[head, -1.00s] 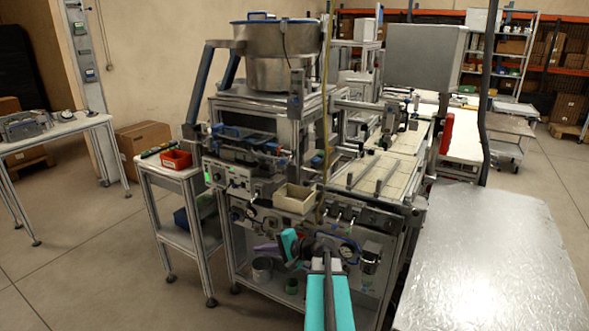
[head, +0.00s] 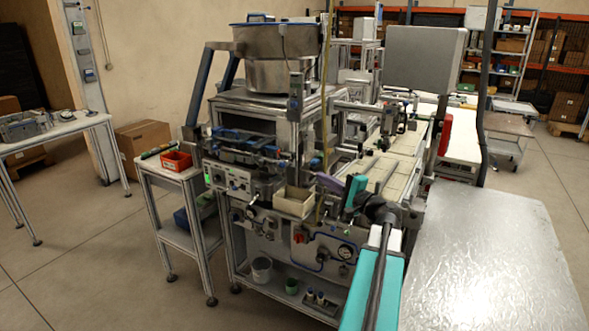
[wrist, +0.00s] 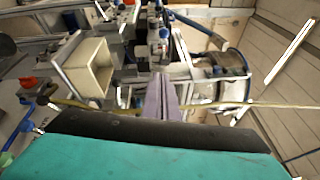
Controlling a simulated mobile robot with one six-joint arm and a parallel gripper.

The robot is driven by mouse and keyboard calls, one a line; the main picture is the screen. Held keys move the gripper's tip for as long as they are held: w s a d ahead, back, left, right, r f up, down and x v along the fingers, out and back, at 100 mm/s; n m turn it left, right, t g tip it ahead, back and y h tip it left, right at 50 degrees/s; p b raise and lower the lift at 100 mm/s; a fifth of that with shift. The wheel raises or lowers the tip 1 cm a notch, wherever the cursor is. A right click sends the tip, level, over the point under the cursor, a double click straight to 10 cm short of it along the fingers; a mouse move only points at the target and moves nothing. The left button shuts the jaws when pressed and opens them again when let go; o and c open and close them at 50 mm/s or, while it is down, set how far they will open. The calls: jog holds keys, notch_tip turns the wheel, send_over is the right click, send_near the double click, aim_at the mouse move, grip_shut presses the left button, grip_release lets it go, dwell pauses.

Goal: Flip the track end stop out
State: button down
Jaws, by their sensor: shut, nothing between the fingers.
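My gripper (head: 322,179) is shut, with nothing between its purple fingers. In the head view it is in front of the machine, just right of and above the cream bin. In the wrist view its fingers (wrist: 163,85) point at the machine. The feeder track (head: 240,146), dark with blue parts, runs along the machine's front below the steel bowl, left of my gripper. I cannot make out the track end stop for sure in either view. No contact between my gripper and the track shows.
The cream bin (head: 293,202) hangs on the machine's front, and it also shows in the wrist view (wrist: 88,68). A thin yellowish pole (head: 326,90) stands close to my gripper. The steel bowl (head: 277,56) is above. A bare metal table (head: 480,255) is at right.

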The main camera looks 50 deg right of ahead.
jog(key=shift+w, duration=0.15)
jog(key=w+a+r+p, duration=0.1)
jog(key=w+p, duration=0.4)
jog(key=w, duration=0.6)
jog(key=shift+a, duration=0.85)
jog(key=shift+a, duration=0.1)
jog(key=shift+s+a+b, duration=0.3)
jog(key=shift+a+b, duration=0.2)
jog(key=shift+a, duration=0.55)
jog(key=shift+s+a+b, duration=0.25)
jog(key=shift+a+b, duration=0.2)
jog(key=shift+a, duration=0.6)
jog(key=shift+d, duration=0.1)
